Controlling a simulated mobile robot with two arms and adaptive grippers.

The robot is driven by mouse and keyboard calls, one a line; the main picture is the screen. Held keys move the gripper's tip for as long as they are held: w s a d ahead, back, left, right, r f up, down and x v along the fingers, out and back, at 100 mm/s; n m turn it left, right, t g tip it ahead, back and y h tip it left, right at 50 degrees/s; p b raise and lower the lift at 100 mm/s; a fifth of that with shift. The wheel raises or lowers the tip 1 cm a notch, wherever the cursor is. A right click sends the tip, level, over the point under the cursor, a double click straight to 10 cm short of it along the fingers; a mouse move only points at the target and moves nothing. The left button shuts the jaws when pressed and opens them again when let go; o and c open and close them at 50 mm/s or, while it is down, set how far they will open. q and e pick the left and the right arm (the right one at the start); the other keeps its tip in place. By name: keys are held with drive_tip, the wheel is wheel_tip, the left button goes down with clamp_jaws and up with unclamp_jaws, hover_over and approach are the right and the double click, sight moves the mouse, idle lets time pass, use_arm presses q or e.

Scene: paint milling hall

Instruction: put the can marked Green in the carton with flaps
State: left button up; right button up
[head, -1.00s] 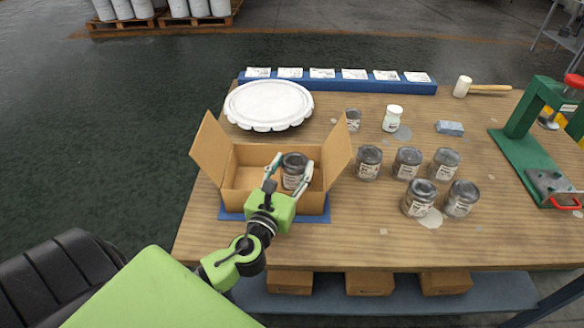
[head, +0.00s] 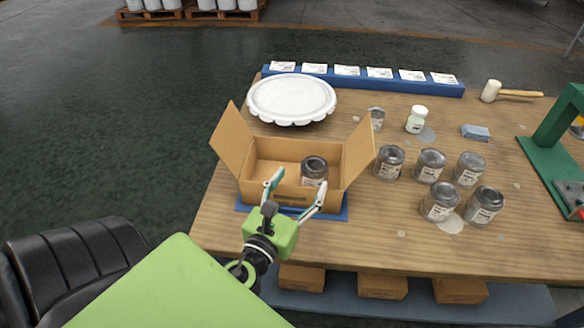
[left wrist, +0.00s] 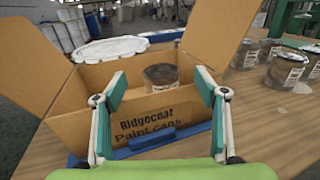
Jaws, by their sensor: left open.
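The open carton with flaps (head: 268,150) stands on a blue mat (head: 338,212) at the table's left front; its front reads "Ridgecoat Paint cans" in the left wrist view (left wrist: 150,125). One grey paint can (head: 314,168) stands upright inside, in the right part; it also shows in the left wrist view (left wrist: 161,76). Its label is too small to read, and its lower part is hidden by the front wall. My left gripper (head: 297,186) is open and empty, at the carton's near side, fingers apart and clear of the can. My right gripper is not in view.
Several similar cans (head: 430,165) stand right of the carton. A white round lid-like disc (head: 291,97) lies behind it.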

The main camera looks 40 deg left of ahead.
use_arm(q)
drive_tip(key=v, duration=0.2)
drive_tip(key=shift+s+d+f, duration=0.1)
drive_tip(key=shift+s, duration=0.15)
drive_tip(key=shift+s+d+r+b, duration=0.1)
drive_tip(key=shift+s+b, duration=0.1)
drive_tip(key=shift+s, duration=0.15)
drive_tip(key=shift+s+d+r+b, duration=0.1)
drive_tip(key=shift+s+b, duration=0.1)
drive_tip(key=shift+s, duration=0.15)
